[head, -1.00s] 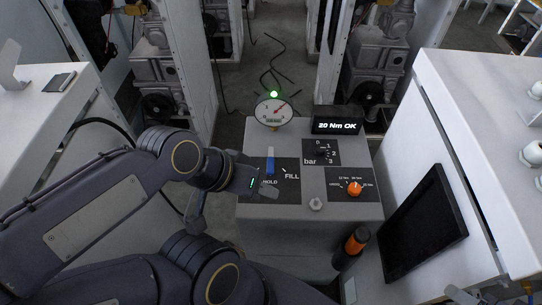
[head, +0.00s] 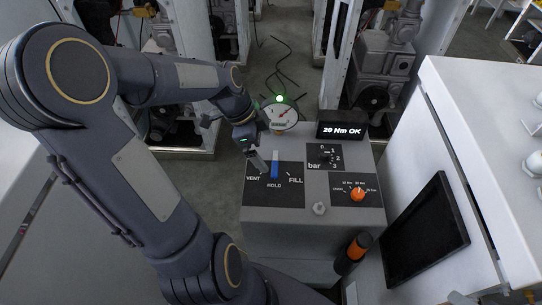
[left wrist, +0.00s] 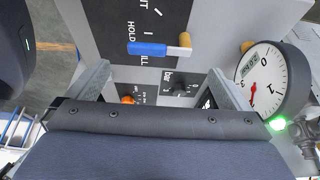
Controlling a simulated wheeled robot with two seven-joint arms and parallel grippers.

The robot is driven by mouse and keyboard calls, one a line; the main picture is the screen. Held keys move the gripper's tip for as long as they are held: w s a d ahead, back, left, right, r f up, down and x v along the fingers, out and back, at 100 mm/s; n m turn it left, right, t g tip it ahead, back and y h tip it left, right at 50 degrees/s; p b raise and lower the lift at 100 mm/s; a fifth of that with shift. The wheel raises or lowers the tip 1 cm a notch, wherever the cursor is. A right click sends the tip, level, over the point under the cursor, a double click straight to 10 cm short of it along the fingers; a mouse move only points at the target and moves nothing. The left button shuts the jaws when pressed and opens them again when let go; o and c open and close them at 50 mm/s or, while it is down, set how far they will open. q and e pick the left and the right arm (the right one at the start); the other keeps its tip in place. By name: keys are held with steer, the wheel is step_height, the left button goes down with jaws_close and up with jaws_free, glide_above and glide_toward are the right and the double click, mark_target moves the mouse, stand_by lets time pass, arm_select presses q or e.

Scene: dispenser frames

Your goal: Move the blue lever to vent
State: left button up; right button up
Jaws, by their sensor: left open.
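The blue lever (head: 275,164) stands on the dark plate (head: 262,198) of the grey dispenser. It points at HOLD, with VENT to its left and FILL to its right. In the left wrist view the blue lever (left wrist: 147,49) lies crosswise above the jaws, with a tan end at its right. My left gripper (head: 259,162) is just left of the lever in the head view, near the VENT side. In the left wrist view my left gripper (left wrist: 165,80) has its fingers wide apart with nothing held.
A round gauge (head: 281,115) with a green light stands behind the lever. A display (head: 341,130) reads "20 Nm OK". A bar selector (head: 325,157) and an orange knob (head: 358,193) sit to the right. A dark screen (head: 425,235) leans against the white cabinet.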

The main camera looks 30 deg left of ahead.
mark_target(274, 162)
arm_select(q)
steer(key=shift+x, duration=2.75)
steer(key=c, duration=1.3)
steer(key=shift+o, duration=0.2)
steer(key=m, duration=0.1)
steer(key=a+m+g, duration=0.1)
steer(key=m, duration=0.1)
steer(key=shift+a+m+h+b, duration=0.15)
steer(key=shift+m+h+b, duration=0.15)
steer(key=shift+b, duration=0.05)
steer(key=shift+w+a+m+g, duration=0.1)
steer(key=shift+a+m+g, duration=0.2)
steer(key=shift+m, duration=0.4)
steer(key=shift+a+m+g, duration=0.15)
steer(key=shift+m+g, duration=0.2)
steer(key=shift+m, duration=0.35)
steer(key=shift+w+a+m+g, duration=0.1)
steer(key=shift+a+m+g, duration=0.2)
steer(key=shift+m, duration=0.4)
steer(key=o, duration=1.3)
steer(key=shift+c, duration=0.2)
